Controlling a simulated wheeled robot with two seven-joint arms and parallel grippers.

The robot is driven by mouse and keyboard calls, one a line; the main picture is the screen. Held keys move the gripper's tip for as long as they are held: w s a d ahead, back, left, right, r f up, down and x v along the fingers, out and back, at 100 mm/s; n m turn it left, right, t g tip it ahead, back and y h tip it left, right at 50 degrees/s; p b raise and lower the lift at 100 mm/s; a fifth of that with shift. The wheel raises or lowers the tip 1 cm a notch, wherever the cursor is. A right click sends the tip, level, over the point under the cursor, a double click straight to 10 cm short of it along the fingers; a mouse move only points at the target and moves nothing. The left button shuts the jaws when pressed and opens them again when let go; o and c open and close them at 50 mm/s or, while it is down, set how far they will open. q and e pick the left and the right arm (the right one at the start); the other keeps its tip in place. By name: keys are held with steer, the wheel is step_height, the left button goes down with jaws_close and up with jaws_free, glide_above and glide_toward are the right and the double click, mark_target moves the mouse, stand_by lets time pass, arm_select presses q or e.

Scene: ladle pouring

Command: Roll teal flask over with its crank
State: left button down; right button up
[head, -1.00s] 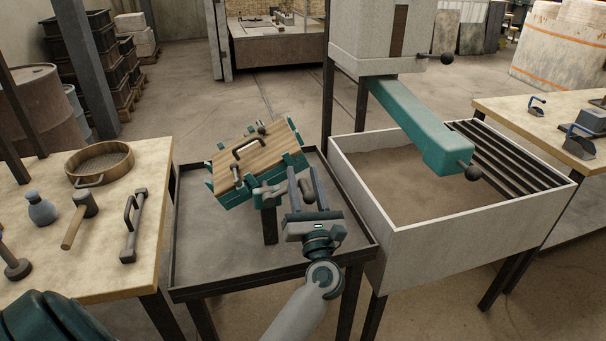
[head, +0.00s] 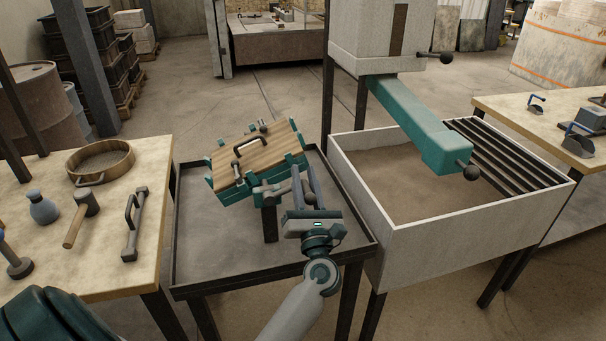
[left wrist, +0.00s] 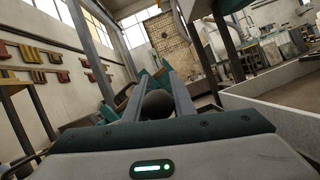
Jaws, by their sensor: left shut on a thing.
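The teal flask (head: 239,191) is a box-like frame with a wooden board (head: 262,150) on top, held tilted on a dark post over the tray table in the head view. Its crank (head: 267,191) is a grey arm at the flask's near right side. My left gripper (head: 305,185) is at the crank, its two long fingers shut on the crank's dark round knob. In the left wrist view the knob (left wrist: 157,104) sits between the fingers, with part of the flask behind. My right gripper is not in view.
The dark-rimmed tray table (head: 215,262) stands below the flask. A grey sand bin (head: 470,215) with a teal arm (head: 415,120) over it stands to the right. The left bench (head: 95,255) holds a sieve (head: 101,161), a mallet (head: 81,218) and other tools.

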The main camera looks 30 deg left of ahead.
arm_select(q)
steer(key=shift+w+d+f+m+h+p, duration=0.15)
steer(key=shift+m+h+p, duration=0.15)
steer(key=shift+m+h, duration=0.15)
steer(key=shift+f+m+t+p, duration=0.2)
steer(key=shift+m+t+p, duration=0.15)
steer(key=shift+m, duration=0.2)
steer(key=shift+w+f+m+h+p, duration=0.1)
steer(key=shift+f+m+h+p, duration=0.15)
steer(key=shift+f+m+p, duration=0.2)
steer(key=shift+w+d+f+m+t+h+p, duration=0.15)
steer(key=shift+f+m+h+p, duration=0.15)
steer(key=shift+m, duration=0.3)
steer(key=shift+s+f+m+t+h+p, duration=0.1)
steer(key=shift+f+m+h+p, duration=0.1)
steer(key=shift+f+m+p, duration=0.3)
steer(key=shift+f+m+h, duration=0.1)
steer(key=shift+m+h, duration=0.15)
steer(key=shift+h, duration=0.05)
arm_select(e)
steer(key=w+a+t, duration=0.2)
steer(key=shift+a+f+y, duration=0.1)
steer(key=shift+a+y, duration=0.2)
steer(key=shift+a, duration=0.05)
arm_select(q)
steer(key=c, duration=1.6)
jaws_free()
steer(key=shift+w, duration=0.1)
steer(key=shift+c, duration=0.2)
